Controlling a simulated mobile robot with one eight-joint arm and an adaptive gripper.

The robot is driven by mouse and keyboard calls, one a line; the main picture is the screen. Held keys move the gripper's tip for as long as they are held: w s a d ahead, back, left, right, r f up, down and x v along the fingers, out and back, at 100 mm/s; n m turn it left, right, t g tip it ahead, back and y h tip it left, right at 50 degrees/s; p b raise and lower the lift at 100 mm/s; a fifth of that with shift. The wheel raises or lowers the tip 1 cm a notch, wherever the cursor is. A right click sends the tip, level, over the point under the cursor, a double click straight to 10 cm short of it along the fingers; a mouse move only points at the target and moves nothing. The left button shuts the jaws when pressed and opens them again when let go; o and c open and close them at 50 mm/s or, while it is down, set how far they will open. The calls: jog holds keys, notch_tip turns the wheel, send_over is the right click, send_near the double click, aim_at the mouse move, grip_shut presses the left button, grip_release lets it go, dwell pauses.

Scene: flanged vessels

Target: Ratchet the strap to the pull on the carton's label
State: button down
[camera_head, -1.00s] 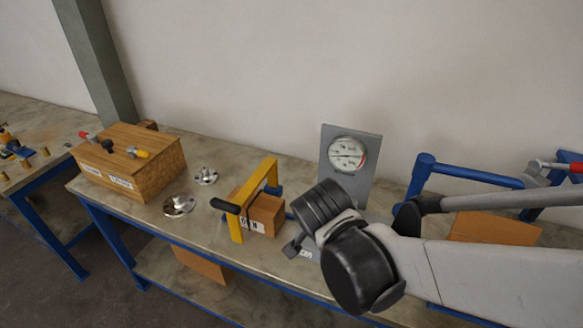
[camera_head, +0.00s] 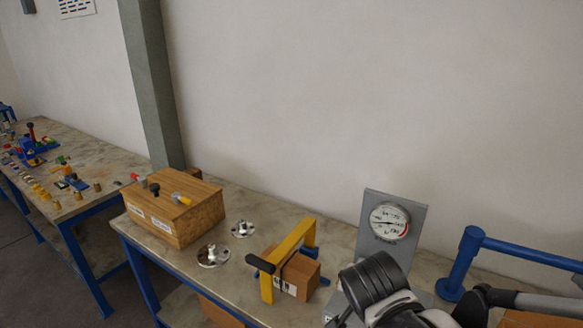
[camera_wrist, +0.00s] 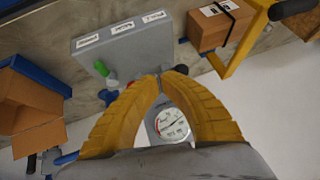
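The carton (camera_head: 304,272) is a small brown box on the bench with a white label (camera_head: 285,287) on its front and a dark strap around it. A yellow frame (camera_head: 293,242) with a black handle (camera_head: 260,264) stands over it. In the wrist view the carton (camera_wrist: 207,33) is at the top right, with the strap across its label (camera_wrist: 219,8). My gripper (camera_wrist: 161,76) has its yellow fingertips together with nothing visible between them. It is apart from the carton, beside a grey labelled box (camera_wrist: 130,48). In the head view its fingers are hidden.
A pressure gauge (camera_head: 389,222) on a grey plate stands right of the carton. A wooden box (camera_head: 190,220) with levers and two metal flanges (camera_head: 212,256) (camera_head: 243,229) are to the left. A blue rail (camera_head: 520,248) is at right. An open cardboard box (camera_wrist: 28,100) shows in the wrist view.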

jog(key=s+d+f+n+y+b, duration=0.1)
jog(key=s+n+y+b, duration=0.1)
jog(key=s+n+b, duration=0.4)
jog(key=s+n, duration=0.1)
jog(key=s, duration=0.2)
jog(key=shift+d+f+n, duration=0.2)
jog(key=shift+f+n, duration=0.1)
jog(key=shift+f, duration=0.05)
jog(key=shift+s, duration=0.1)
dwell(1.8)
jog(key=w+d+r+m+g+p, duration=0.1)
jog(key=w+d+r+m+p, duration=0.1)
jog(key=w+r+m+p, duration=0.2)
jog(key=w+d+r+m+g+p, duration=0.2)
jog(key=w+r+m+p, duration=0.3)
jog(key=w+p, duration=0.6)
jog(key=w+r, duration=0.2)
jog(key=w, duration=0.1)
jog(key=shift+g, duration=0.3)
jog(key=shift+w+r, duration=0.1)
